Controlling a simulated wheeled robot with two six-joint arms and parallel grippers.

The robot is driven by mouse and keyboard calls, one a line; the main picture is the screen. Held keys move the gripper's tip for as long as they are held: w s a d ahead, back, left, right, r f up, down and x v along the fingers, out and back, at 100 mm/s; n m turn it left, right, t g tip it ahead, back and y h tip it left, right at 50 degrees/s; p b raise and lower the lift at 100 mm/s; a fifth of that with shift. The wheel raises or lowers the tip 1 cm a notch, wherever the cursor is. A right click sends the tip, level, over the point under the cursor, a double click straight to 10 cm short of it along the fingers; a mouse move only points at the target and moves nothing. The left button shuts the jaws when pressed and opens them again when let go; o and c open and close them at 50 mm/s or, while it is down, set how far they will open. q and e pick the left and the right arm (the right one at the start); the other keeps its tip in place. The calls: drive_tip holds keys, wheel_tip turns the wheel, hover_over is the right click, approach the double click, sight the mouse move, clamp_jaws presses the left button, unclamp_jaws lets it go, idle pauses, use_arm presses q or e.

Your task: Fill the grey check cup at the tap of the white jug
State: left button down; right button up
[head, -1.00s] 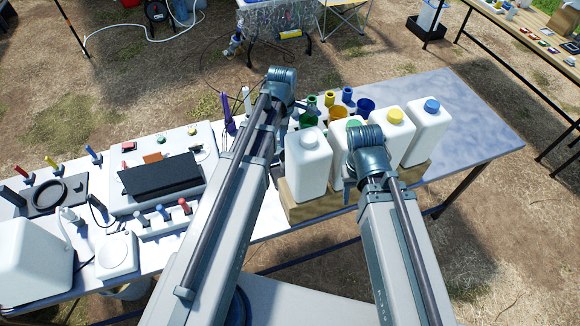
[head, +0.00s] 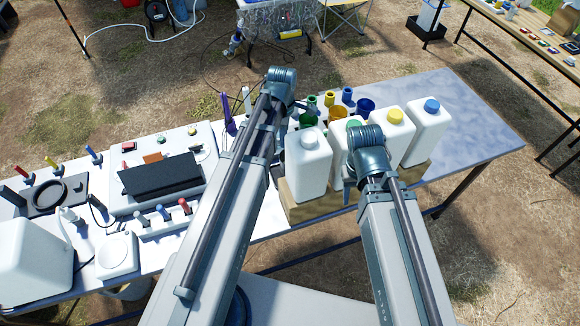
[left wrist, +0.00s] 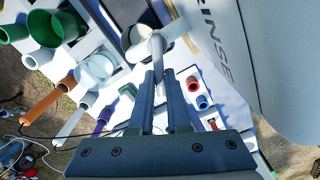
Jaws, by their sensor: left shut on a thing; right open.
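The white jug (head: 308,165) stands on a wooden block, just right of my left arm. Its side, marked RINSE, fills the right of the left wrist view (left wrist: 285,60). A white tap (left wrist: 178,32) sticks out of it. My left gripper (left wrist: 158,78) is shut on a slim grey stem, which appears to be the handle of the grey check cup (left wrist: 138,40). The cup is close beside the tap; I cannot tell whether they touch or whether water is in it. My left arm hides this in the head view. My right gripper (head: 347,194) is open, mostly hidden by its arm.
More jugs, with yellow (head: 395,132) and blue (head: 428,130) caps, stand right of my right arm. Coloured cups (head: 366,105) stand behind the jugs. A case with a dark panel (head: 160,175) lies left of my left arm. The table's right end (head: 465,115) is clear.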

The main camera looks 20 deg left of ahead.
use_arm(q)
drive_tip(key=n, duration=0.1)
drive_tip(key=s+n, duration=0.1)
drive_tip(key=n, duration=0.3)
drive_tip(key=shift+s+d, duration=0.2)
drive_tip(key=shift+d, duration=0.1)
drive_tip(key=c, duration=0.8)
unclamp_jaws()
drive_tip(key=shift+r, duration=0.15)
wheel_tip(320, 180, up, 12)
drive_tip(key=p, duration=1.2)
